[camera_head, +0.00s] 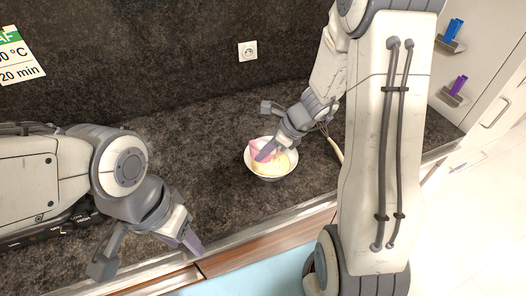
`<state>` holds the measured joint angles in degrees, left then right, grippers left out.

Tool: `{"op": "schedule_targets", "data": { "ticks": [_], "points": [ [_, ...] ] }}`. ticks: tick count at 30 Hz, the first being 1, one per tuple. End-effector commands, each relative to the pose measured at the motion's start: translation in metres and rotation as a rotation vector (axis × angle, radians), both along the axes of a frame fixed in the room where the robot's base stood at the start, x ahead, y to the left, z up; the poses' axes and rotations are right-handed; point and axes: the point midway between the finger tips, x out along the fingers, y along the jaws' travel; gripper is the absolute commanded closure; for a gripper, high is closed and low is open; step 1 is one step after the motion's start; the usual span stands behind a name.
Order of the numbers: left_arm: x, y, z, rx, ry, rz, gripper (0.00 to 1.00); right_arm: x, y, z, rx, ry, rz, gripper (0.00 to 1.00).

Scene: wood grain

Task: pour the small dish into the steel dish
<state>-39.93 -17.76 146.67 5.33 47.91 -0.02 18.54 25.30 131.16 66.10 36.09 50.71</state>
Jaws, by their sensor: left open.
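A round, pale metallic-looking bowl (270,175), apparently the steel dish, stands upright on the dark counter. It holds something pale yellow (284,163). A pink thing (257,147) shows at its back left, partly hidden by my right gripper's finger; I cannot tell whether it is the small dish. My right gripper (267,130) has its fingers spread, one over the bowl and the other behind and above it. My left gripper (146,254) is open and empty at the counter's front edge, well left of the bowl.
A whisk (334,144) lies right of the bowl, partly hidden by my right arm. A wall socket (248,51) is on the back wall. Blue (452,30) and purple (459,85) items sit on the right panel.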

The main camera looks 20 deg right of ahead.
Motion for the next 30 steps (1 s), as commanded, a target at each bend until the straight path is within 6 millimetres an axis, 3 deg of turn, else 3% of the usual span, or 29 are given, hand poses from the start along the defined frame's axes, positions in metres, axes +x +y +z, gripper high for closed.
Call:
{"op": "schedule_targets", "data": {
  "ticks": [8, 19, 30],
  "points": [
    [0.000, 0.000, 0.002, 0.000, 0.000, 0.000, 0.50, 0.000, 0.000, 0.002, 0.004, 0.002, 0.000, 1.00],
    [0.000, 0.000, 0.027, 0.000, 0.000, 0.000, 0.50, 0.003, -0.004, 0.010, 0.085, 0.056, 0.001, 1.00],
    [0.000, 0.000, 0.028, 0.000, 0.000, 0.000, 0.50, 0.003, -0.004, 0.008, 0.100, 0.064, 0.001, 1.00]
  ]
}}
